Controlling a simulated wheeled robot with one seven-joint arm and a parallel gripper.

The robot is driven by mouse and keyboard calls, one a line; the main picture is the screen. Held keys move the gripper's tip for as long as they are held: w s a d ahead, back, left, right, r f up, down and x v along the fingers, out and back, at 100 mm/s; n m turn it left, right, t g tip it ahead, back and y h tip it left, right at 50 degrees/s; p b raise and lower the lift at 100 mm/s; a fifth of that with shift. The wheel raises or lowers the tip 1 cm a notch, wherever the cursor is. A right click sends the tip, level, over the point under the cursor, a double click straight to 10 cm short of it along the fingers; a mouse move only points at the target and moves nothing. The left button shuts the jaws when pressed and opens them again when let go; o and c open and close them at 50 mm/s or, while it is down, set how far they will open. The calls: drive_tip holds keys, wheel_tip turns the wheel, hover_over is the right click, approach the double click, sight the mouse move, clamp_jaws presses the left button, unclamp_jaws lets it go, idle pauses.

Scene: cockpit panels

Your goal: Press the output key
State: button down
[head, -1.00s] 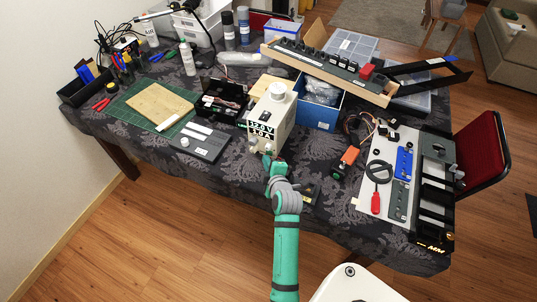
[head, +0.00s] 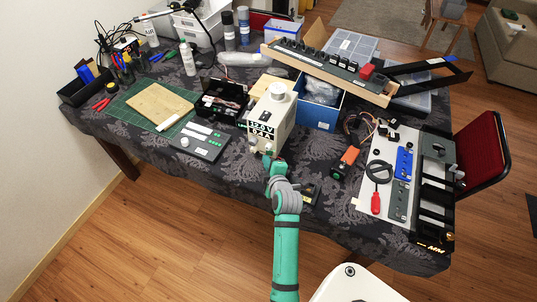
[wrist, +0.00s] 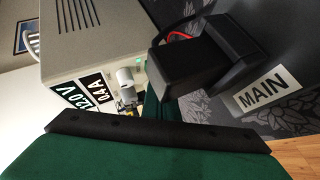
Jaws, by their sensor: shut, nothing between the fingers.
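A lit green lamp (wrist: 144,58) and a light knob (wrist: 125,76) are on that front. My gripper (head: 268,161) is shut and empty, close to the lower front of the power supply. In the wrist view its green fingers (wrist: 152,100) reach to the lower part of that front. The output key cannot be made out, and contact cannot be told.
A black device (wrist: 205,55) and a white MAIN label (wrist: 268,89) are right of the fingers in the wrist view. A grey panel (head: 199,139) with green lights lies left of the power supply. A blue box (head: 318,108) stands behind right.

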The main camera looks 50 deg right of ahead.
drive_tip(key=shift+s+a, duration=0.25)
drive_tip(key=shift+a, duration=0.7)
drive_tip(key=shift+s+a, duration=0.3)
drive_tip(key=shift+a, duration=0.7)
drive_tip(key=shift+s+a, duration=0.25)
drive_tip(key=shift+a, duration=0.7)
drive_tip(key=s+a+f+m+t+y, duration=0.15)
drive_tip(key=s+a, duration=0.25)
drive_tip(key=a, duration=0.8)
drive_tip(key=s+a+f+m+t+y, duration=0.15)
drive_tip(key=s+a, duration=0.25)
drive_tip(key=a, duration=0.7)
drive_tip(key=s+a+r+m+y, duration=0.2)
drive_tip(key=s+a+r, duration=0.3)
drive_tip(key=s+a, duration=0.3)
drive_tip(key=s+a+r+m+t+y, duration=0.1)
drive_tip(key=s+a+r+m+y, duration=0.1)
drive_tip(key=s+a+r, duration=0.3)
drive_tip(key=s+a, duration=0.3)
drive_tip(key=s, duration=0.1)
drive_tip(key=shift+s+a+r+t, duration=0.15)
drive_tip(key=shift+s+a+t, duration=0.15)
drive_tip(key=shift+a, duration=0.1)
